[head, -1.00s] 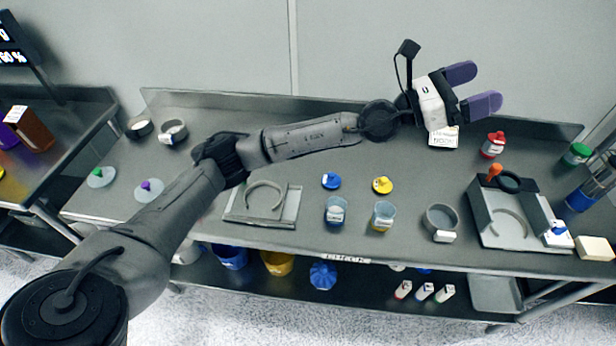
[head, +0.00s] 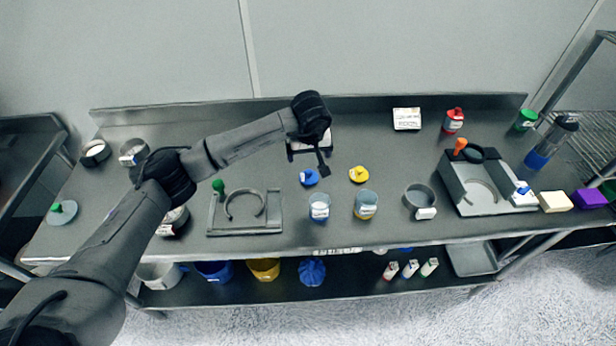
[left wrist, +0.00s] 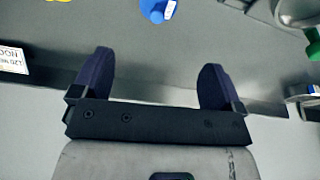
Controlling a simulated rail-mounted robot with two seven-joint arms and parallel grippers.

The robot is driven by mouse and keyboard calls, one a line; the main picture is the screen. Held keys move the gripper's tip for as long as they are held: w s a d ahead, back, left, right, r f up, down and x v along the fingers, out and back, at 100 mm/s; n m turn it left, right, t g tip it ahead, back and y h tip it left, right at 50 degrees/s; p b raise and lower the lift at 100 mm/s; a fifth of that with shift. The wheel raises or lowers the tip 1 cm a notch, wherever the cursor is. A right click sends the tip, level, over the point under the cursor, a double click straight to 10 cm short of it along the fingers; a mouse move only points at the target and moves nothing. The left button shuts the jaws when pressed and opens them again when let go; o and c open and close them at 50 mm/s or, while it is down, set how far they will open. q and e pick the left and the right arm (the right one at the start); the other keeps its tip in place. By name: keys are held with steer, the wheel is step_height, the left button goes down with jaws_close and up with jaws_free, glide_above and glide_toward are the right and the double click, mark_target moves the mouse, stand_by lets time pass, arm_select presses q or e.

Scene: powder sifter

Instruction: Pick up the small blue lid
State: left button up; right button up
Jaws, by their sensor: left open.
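The small blue lid (head: 309,178) lies on the metal table, just left of the yellow lid (head: 359,174) and behind a beaker of blue contents (head: 319,207). It also shows at the top edge of the left wrist view (left wrist: 156,9), partly cut off. My left gripper (left wrist: 156,62) is open and empty, its two purple fingers spread apart. The gripper is apart from the lid. My right gripper is not in view.
A second beaker (head: 366,205) stands in front of the yellow lid. A grey ring holder (head: 268,226) is at left, a grey bowl (head: 419,197) at right. A white label card (head: 407,118) stands at the back. The table between card and yellow lid is clear.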

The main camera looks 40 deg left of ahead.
arm_select(q)
glide_above(309, 172)
steer(key=s+d, duration=0.1)
steer(key=shift+m, duration=0.4)
steer(key=f, duration=0.7)
steer(key=shift+s+f+b, duration=0.15)
steer(key=shift+s+b, duration=0.05)
steer(key=shift+b, duration=0.2)
steer(key=shift+b+x, duration=0.45)
steer(key=shift+x, duration=2.7)
steer(key=shift+w, duration=0.15)
steer(key=c, duration=1)
